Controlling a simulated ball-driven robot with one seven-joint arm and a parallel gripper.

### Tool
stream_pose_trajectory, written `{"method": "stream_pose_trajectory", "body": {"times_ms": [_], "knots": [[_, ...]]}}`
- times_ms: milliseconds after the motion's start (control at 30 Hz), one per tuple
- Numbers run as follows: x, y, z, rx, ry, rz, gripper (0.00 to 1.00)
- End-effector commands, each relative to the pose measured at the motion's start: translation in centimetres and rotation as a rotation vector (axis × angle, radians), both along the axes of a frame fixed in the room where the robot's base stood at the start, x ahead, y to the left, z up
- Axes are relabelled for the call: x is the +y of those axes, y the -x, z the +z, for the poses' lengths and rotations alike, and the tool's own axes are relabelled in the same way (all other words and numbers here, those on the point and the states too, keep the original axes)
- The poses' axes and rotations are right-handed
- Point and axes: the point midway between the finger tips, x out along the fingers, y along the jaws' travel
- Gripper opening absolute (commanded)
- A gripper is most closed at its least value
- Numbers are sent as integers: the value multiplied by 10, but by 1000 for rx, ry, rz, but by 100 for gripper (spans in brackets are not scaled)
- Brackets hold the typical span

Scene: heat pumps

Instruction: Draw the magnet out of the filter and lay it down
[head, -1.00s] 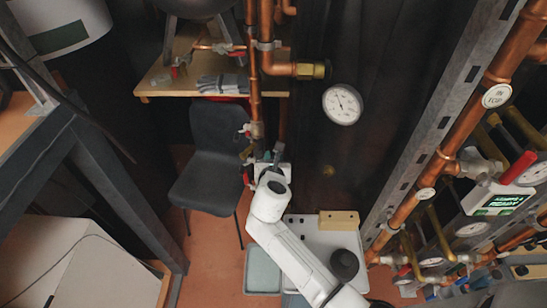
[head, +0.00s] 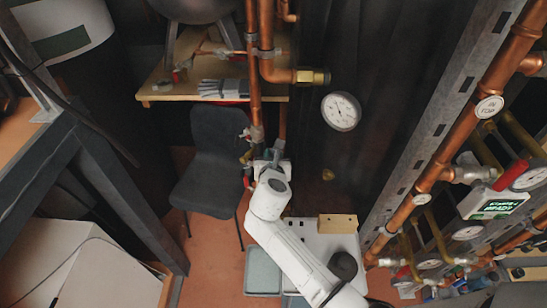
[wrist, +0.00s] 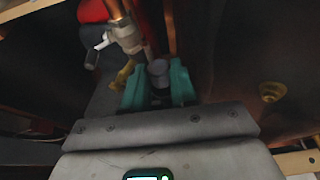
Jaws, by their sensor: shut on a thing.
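My gripper (wrist: 158,92) has teal fingers. In the wrist view they are shut on a grey cylindrical piece with a round top, which looks like the magnet (wrist: 158,70). In the head view my gripper (head: 272,156) is beside the lower end of the copper pipes, largely covered by my own wrist. The filter body cannot be made out clearly, and I cannot tell how far the magnet sits in it. A valve fitting (wrist: 124,36) with a lever is just left of the fingers in the wrist view.
A dark chair (head: 217,150) stands left of my gripper. A wooden shelf (head: 160,94) with gloves (head: 224,88) is behind it. Copper pipes (head: 254,75) run down close by. A pressure gauge (head: 341,111) is to the right. A teal-grey tray (head: 262,272) is low in front.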

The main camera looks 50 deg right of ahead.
Motion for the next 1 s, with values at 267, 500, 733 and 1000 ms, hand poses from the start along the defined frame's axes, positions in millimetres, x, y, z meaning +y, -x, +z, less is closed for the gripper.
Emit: {"method": "stream_pose_trajectory", "body": {"times_ms": [267, 500, 733, 1000], "knots": [[0, 0, 14, -1, 1, 1, 0], [0, 0, 25, -1, 1, 0, 0], [0, 0, 33, 0, 0, 1, 0], [0, 0, 34, 0, 0, 1, 0]]}}
